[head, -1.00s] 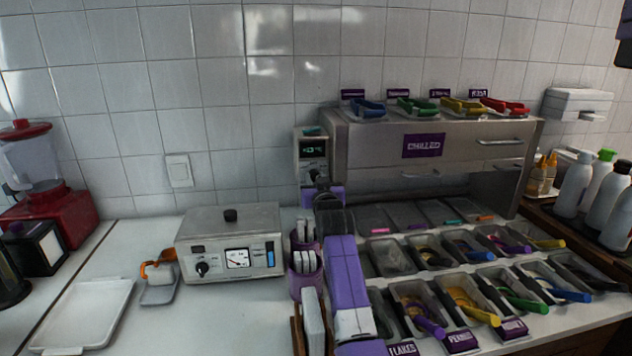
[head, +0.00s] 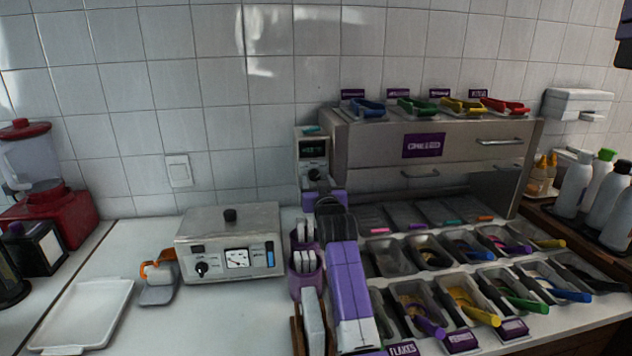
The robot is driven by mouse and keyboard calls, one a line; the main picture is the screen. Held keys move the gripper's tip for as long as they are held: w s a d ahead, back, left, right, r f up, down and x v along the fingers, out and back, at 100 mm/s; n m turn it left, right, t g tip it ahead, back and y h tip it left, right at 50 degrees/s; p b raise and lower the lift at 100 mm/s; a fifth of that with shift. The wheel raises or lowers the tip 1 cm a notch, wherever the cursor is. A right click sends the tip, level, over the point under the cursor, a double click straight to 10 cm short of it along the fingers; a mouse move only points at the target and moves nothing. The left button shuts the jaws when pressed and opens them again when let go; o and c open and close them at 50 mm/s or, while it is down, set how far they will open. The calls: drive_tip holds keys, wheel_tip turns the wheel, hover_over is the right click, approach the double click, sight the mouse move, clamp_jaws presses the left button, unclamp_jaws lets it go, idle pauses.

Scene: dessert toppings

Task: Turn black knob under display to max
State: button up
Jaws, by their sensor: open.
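The display (head: 313,148) is a small dark screen with green characters, too blurred to read, on an upright grey unit left of the steel cabinet. The black knob (head: 315,174) sits just below it and shows clearly; its exact setting cannot be read. My gripper (head: 321,193) is open, just below and in front of the knob, at the far end of my purple arm. It is seen from behind and its fingertips are mostly hidden. I cannot tell whether they touch the knob.
A steel box (head: 230,240) with another black knob (head: 201,269) and a dial stands to the left. A purple holder (head: 306,281) stands close left of my arm. Topping trays with coloured scoops fill the counter to the right. The steel cabinet (head: 375,148) stands right of the display.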

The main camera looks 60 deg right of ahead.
drive_tip(key=v, duration=0.5)
drive_tip(key=shift+s+a, duration=0.3)
idle(0.4)
